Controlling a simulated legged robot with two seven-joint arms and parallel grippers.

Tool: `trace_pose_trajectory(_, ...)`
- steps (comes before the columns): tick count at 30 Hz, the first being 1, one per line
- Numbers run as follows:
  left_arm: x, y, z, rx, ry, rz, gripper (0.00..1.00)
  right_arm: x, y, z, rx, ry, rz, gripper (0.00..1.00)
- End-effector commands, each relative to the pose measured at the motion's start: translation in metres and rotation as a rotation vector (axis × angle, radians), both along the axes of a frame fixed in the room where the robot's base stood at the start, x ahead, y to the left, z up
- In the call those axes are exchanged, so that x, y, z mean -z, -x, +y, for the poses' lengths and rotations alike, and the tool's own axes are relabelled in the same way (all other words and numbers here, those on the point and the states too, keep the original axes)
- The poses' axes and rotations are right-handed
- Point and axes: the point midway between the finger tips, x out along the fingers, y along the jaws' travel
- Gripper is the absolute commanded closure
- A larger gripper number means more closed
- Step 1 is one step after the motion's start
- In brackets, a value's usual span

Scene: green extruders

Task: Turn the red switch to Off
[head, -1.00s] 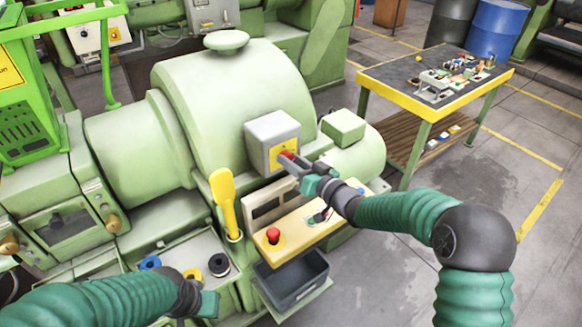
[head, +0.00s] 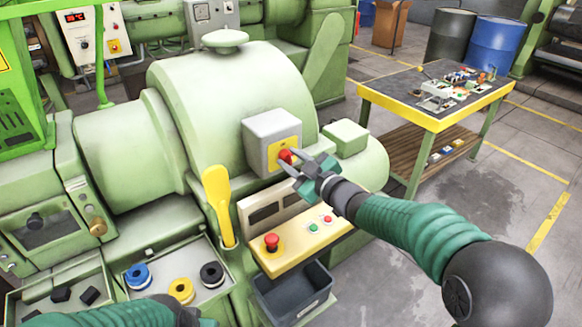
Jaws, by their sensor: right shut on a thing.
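The red switch (head: 285,156) sits on a yellow plate on the front of a grey box (head: 262,135), which is fixed to the green machine.
A yellow lever (head: 219,200) stands left of a cream panel (head: 325,232) with a red mushroom button (head: 271,242). A dark bin (head: 295,290) hangs below. A tray (head: 160,262) with coloured rolls is at lower left. A yellow-edged table (head: 430,121) stands at right.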

Motion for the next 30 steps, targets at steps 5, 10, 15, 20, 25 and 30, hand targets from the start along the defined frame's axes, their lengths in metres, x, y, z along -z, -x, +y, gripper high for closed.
trace_pose_trajectory(5,0.0093,0.0000,0.0000,0.000,0.000,0.000,0.64,0.0060,0.0013,0.0010,-0.003,0.053,-0.028,1.00)
trace_pose_trajectory(10,0.0113,-0.0001,0.0000,0.000,0.000,0.000,0.64,0.0054,0.0013,0.0009,-0.002,0.076,-0.043,1.00)
trace_pose_trajectory(15,0.0113,0.0000,0.0000,0.000,0.000,0.000,0.64,0.0052,0.0013,0.0009,-0.003,0.081,-0.045,1.00)
trace_pose_trajectory(20,0.0112,0.0000,0.0000,0.000,0.000,0.000,0.64,0.0054,0.0014,0.0011,-0.003,0.080,-0.044,1.00)
trace_pose_trajectory(25,0.0113,-0.0001,0.0000,0.000,0.000,0.000,0.64,0.0052,0.0014,0.0011,-0.003,0.080,-0.045,0.58)
trace_pose_trajectory(30,0.0111,0.0000,0.0000,0.000,0.000,0.000,0.64,0.0032,0.0008,0.0010,-0.002,0.077,-0.048,0.48)
